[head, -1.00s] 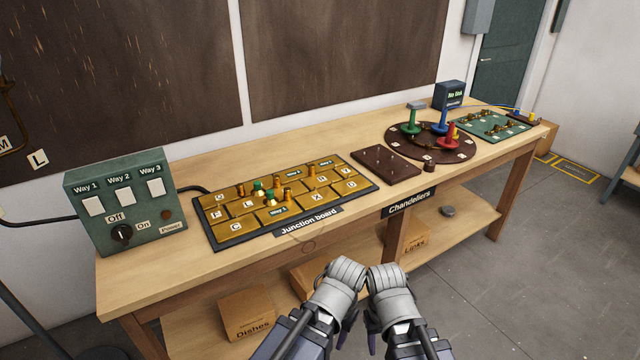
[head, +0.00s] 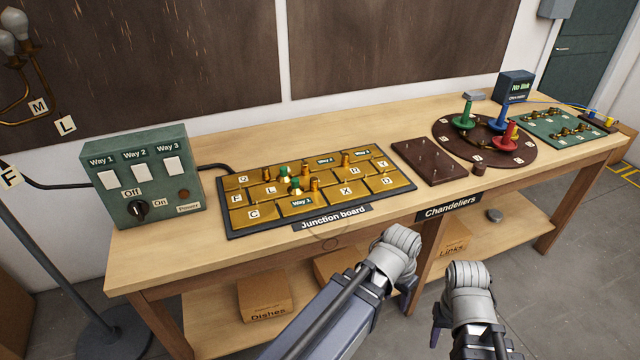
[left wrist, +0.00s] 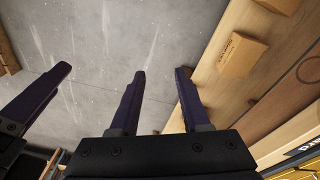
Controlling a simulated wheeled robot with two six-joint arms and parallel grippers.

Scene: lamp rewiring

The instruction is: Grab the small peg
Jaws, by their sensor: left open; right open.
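Several brass pegs stand on the gold-tiled junction board (head: 252,213), among them one brass peg (head: 315,186) near the middle and one (head: 345,159) further back. Two green-topped pegs, a front one (head: 295,185) and a back one (head: 283,171), stand beside them. I cannot tell which is the small peg. My left gripper (head: 405,290) is in front of the table edge, apart from the board. In the left wrist view its two dark fingers (left wrist: 161,72) are open and empty above the floor. My right gripper (head: 440,335) is open, further right and lower, its fingers partly hidden.
A green switch box (head: 150,180) stands at the left end of the table. Boxes, including a Dishes box (head: 265,297), sit on the shelf below.

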